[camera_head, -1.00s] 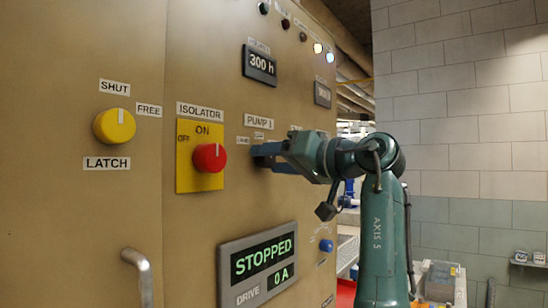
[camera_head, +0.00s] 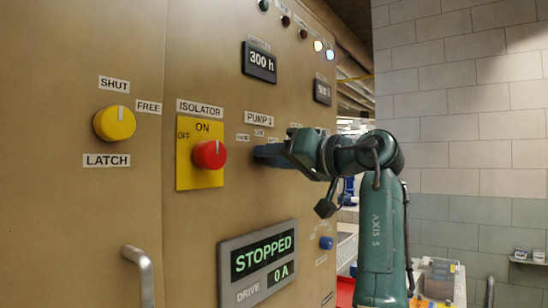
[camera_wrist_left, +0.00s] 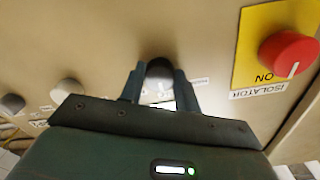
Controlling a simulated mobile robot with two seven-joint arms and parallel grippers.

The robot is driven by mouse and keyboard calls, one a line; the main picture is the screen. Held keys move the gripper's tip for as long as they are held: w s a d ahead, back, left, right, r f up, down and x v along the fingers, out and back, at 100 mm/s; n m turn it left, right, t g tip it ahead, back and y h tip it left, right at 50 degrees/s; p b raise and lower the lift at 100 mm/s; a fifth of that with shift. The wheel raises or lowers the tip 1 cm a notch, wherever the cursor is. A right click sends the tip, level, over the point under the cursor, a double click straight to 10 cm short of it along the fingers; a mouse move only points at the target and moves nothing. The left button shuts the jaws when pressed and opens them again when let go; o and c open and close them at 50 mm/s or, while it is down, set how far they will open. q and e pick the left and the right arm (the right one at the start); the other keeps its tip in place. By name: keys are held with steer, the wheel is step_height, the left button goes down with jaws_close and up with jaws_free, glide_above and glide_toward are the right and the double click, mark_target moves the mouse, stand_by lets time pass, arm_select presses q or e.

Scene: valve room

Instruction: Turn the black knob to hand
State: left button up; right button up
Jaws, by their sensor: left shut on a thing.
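The black knob (camera_wrist_left: 159,69) shows in the left wrist view as a dark round cap between the two fingers of my left gripper (camera_wrist_left: 158,84). The fingers are shut on it from both sides. In the head view my left gripper (camera_head: 260,153) reaches the tan panel below the PUMP 1 label (camera_head: 259,118) and hides the knob. Small labels sit just above the fingers, too small to read surely. The knob's pointer cannot be made out. My right gripper is in neither view.
The red isolator knob (camera_head: 209,154) on its yellow plate (camera_head: 203,183) is close to the left of my gripper. A yellow latch knob (camera_head: 114,123) is farther left. The drive display (camera_head: 258,264) below reads STOPPED, 0 A. A door handle (camera_head: 139,272) sticks out at lower left.

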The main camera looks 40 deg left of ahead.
arm_select(q)
steer(key=shift+n, duration=4.4)
steer(key=o, duration=1)
steer(key=d, duration=0.4)
steer(key=w+d+b, duration=0.1)
steer(key=d, duration=0.3)
steer(key=d+b, duration=0.1)
steer(key=d, duration=0.4)
steer(key=shift+w+d+f, duration=0.1)
steer(key=shift+w+f, duration=0.05)
